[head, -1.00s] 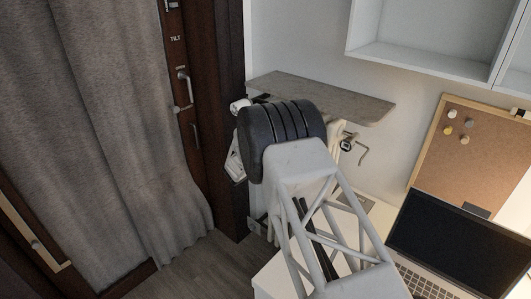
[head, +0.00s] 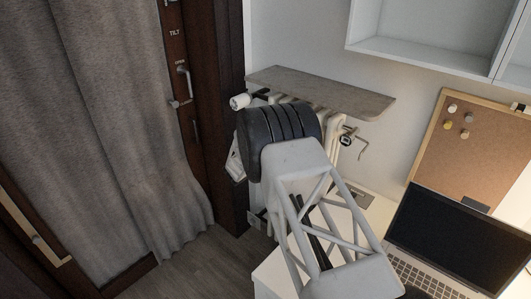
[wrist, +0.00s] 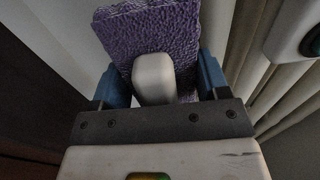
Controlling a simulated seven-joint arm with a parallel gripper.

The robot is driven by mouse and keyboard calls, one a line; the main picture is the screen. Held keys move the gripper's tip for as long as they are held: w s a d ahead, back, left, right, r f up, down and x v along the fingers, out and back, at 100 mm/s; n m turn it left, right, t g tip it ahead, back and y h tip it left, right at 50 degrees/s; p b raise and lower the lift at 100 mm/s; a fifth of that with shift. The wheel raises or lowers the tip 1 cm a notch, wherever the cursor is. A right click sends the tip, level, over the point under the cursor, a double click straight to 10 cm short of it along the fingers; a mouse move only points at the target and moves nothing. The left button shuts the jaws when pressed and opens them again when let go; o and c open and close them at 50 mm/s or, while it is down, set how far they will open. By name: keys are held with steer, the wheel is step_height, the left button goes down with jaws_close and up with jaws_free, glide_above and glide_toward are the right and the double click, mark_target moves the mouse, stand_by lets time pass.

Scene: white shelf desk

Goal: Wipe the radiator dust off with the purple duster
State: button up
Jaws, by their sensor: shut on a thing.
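The purple duster (wrist: 150,30) fills the top middle of the wrist view, a textured purple pad with a pale handle (wrist: 153,80). My gripper (wrist: 160,82) is shut on this handle, with a blue finger on each side. The cream radiator (wrist: 272,88) shows its upright ribs at the right of the wrist view, beside the duster. I cannot tell whether the pad touches it. In the head view the radiator (head: 334,128) stands under a grey ledge, mostly hidden behind my arm. My fingers and the duster are hidden there. I cannot make out dust.
The grey ledge (head: 320,90) overhangs the radiator. A grey curtain (head: 110,120) and dark wood frame (head: 222,110) stand left. A laptop (head: 450,240) sits on the white desk at right, below a cork board (head: 470,150). A white shelf (head: 420,45) hangs above.

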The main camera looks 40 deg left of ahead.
steer(key=shift+s+f, duration=0.1)
steer(key=shift+f, duration=1.45)
steer(key=shift+s, duration=0.15)
steer(key=shift+s, duration=2.85)
steer(key=shift+s, duration=1.5)
steer(key=shift+r, duration=0.1)
